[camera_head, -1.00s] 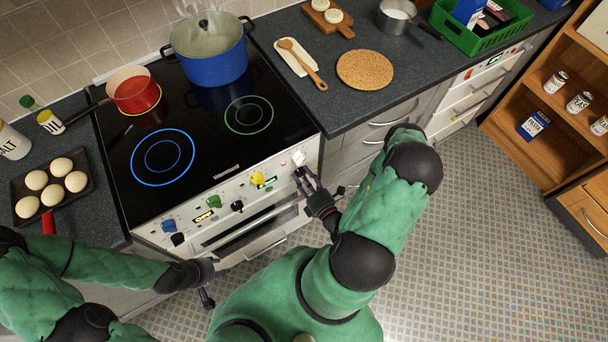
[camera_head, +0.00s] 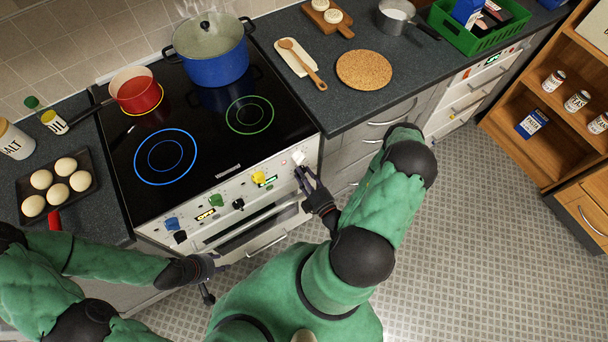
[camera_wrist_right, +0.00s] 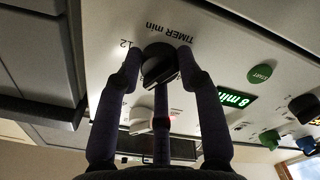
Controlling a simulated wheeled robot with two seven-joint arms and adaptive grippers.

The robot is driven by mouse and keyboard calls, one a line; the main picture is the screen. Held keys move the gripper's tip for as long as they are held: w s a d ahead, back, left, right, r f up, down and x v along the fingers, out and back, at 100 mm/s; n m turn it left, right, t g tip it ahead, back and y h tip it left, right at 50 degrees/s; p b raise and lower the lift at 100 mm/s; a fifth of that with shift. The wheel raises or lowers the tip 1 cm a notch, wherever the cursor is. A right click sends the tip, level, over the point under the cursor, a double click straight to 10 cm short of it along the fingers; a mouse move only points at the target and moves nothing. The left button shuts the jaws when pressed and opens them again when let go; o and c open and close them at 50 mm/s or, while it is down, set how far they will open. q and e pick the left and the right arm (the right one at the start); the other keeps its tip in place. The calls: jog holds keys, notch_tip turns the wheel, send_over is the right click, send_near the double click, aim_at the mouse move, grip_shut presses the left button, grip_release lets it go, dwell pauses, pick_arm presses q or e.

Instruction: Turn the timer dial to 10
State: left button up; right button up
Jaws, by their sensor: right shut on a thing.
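The timer dial (camera_wrist_right: 158,64) is a dark round knob on the stove's pale front panel, under upside-down "TIMER min" lettering in the right wrist view. A "12" mark shows beside it. A green lit display (camera_wrist_right: 236,98) reads "8 min". A green START button (camera_wrist_right: 260,73) sits near it. My right gripper (camera_wrist_right: 158,66) is shut on the timer dial, its fingers on both sides of it. In the head view my right gripper (camera_head: 302,176) is at the right end of the panel and hides the dial. My left gripper (camera_head: 212,278) is open and empty before the stove's left side.
A white knob (camera_head: 298,158) and a yellow knob (camera_head: 258,177) are on the panel near my right gripper. The oven handle (camera_head: 250,222) runs below. A blue pot (camera_head: 210,50) and a red pan (camera_head: 137,92) stand on the hob. The floor at right is clear.

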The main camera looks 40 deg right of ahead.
jog(key=m, duration=0.5)
jog(key=shift+m, duration=0.4)
dwell(0.4)
jog(key=o, duration=1.1)
jog(key=shift+o, duration=0.2)
jog(key=shift+s, duration=0.1)
jog(key=s+a, duration=0.1)
jog(key=s, duration=1)
jog(key=shift+s+a, duration=0.2)
jog(key=shift+s, duration=0.15)
